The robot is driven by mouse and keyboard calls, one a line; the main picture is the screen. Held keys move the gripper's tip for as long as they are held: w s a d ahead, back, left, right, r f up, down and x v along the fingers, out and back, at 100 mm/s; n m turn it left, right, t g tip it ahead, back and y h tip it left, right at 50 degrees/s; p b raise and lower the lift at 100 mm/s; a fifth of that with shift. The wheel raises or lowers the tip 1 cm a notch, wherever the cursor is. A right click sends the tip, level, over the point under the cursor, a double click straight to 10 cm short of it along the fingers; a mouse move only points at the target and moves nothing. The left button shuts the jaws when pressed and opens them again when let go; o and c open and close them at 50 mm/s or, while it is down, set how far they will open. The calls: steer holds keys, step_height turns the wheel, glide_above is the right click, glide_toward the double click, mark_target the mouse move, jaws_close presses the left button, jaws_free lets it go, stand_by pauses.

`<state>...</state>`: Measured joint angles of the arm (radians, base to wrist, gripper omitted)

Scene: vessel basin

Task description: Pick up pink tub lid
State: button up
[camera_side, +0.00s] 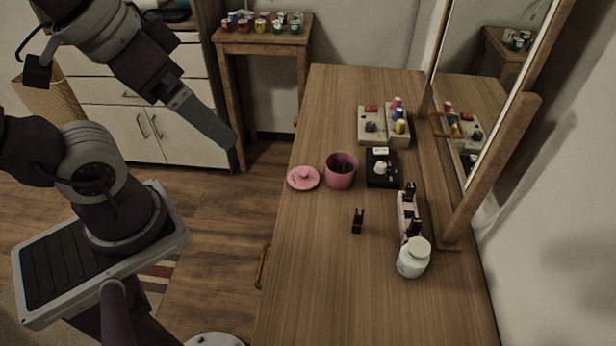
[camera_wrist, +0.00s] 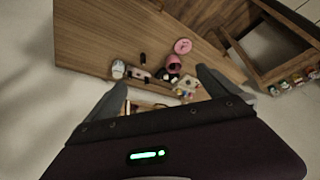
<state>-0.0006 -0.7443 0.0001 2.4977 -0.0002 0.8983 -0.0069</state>
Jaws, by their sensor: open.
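The pink tub lid (camera_side: 303,178) is a round disc with a small knob. It lies flat near the left edge of the wooden table, just left of the open pink tub (camera_side: 341,171). In the wrist view the pink lid (camera_wrist: 183,46) shows beyond the pink tub (camera_wrist: 174,63). My gripper (camera_side: 226,140) is in the air left of the table, well apart from the lid. In the wrist view its two fingers (camera_wrist: 160,92) stand wide apart with nothing between them.
Right of the tub are a black box (camera_side: 382,168) and a grey organizer with spools (camera_side: 370,126). A white jar (camera_side: 413,258), a pink rack (camera_side: 404,216) and a small black item (camera_side: 358,220) stand nearer. A mirror (camera_side: 492,85) lines the right side. The table's front left (camera_side: 310,290) is clear.

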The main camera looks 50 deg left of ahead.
steer(key=w+a+f+n+g, duration=0.2)
steer(key=w+n, duration=0.4)
steer(key=w, duration=0.4)
steer(key=n+g, duration=0.4)
steer(key=n, duration=1)
glide_above(305, 173)
steer(key=f, duration=2.7)
steer(key=shift+s+d+f, duration=0.2)
steer(key=shift+s+f, duration=0.05)
steer(key=shift+f, duration=0.05)
steer(key=f, duration=0.7)
steer(key=shift+w+a, duration=0.2)
steer(key=c, duration=1.4)
